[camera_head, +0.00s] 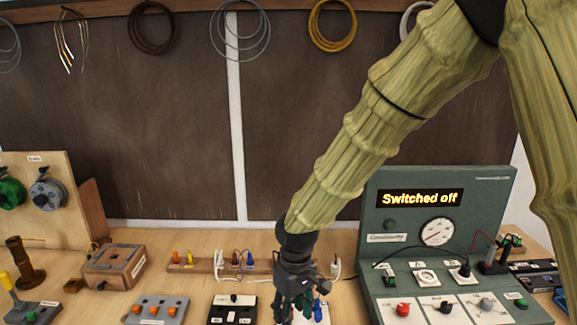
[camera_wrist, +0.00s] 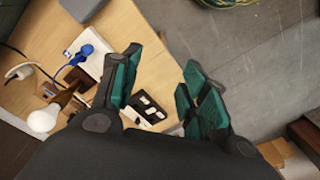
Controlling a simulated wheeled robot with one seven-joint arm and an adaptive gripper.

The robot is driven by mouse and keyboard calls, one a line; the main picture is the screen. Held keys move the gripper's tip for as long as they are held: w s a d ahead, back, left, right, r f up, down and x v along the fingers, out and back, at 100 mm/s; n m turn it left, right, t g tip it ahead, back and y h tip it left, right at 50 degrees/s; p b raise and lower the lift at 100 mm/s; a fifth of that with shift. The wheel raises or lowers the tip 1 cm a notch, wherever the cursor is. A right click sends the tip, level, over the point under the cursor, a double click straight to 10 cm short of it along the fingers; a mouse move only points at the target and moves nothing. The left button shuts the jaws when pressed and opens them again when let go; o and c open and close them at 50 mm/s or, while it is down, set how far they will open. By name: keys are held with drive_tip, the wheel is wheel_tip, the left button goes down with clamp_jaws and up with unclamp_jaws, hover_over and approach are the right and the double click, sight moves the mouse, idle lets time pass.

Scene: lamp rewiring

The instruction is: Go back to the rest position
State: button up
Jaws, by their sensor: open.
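My gripper (camera_head: 297,300) is low at the bottom middle of the head view, above the front part of the workbench. In the wrist view its two green-padded fingers (camera_wrist: 160,92) are apart with nothing between them. The wrist view looks past the fingers at the bench edge and the grey floor. My bamboo-textured arm reaches down from the upper right of the head view and hides part of the bench and back wall.
The workbench (camera_head: 205,305) holds a wooden box (camera_head: 113,268) and terminal blocks. A green test panel (camera_head: 495,205) reading "Switched off" stands right. A white bulb (camera_wrist: 43,118) and a blue plug (camera_wrist: 88,54) lie left of my fingers. Grey floor (camera_wrist: 265,65) is open.

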drive_tip(key=s+d+f+m+y+b, duration=0.15)
drive_tip(key=s+d+f, duration=0.3)
drive_tip(key=f, duration=0.95)
drive_tip(key=s+d+f+m+b, duration=0.3)
drive_tip(key=s+f, duration=0.3)
drive_tip(key=f, duration=0.8)
drive_tip(key=s+d+f+m+h+b, duration=0.1)
drive_tip(key=s+d+f+b, duration=0.1)
drive_tip(key=s+d+f, duration=0.5)
drive_tip(key=s+d+f+m+h+b, duration=0.1)
drive_tip(key=s+d+f+m+b, duration=0.1)
drive_tip(key=s+d+f, duration=0.5)
drive_tip(key=s+f+b, duration=0.1)
drive_tip(key=s+f, duration=0.2)
drive_tip(key=s, duration=0.2)
drive_tip(key=shift+f, duration=0.25)
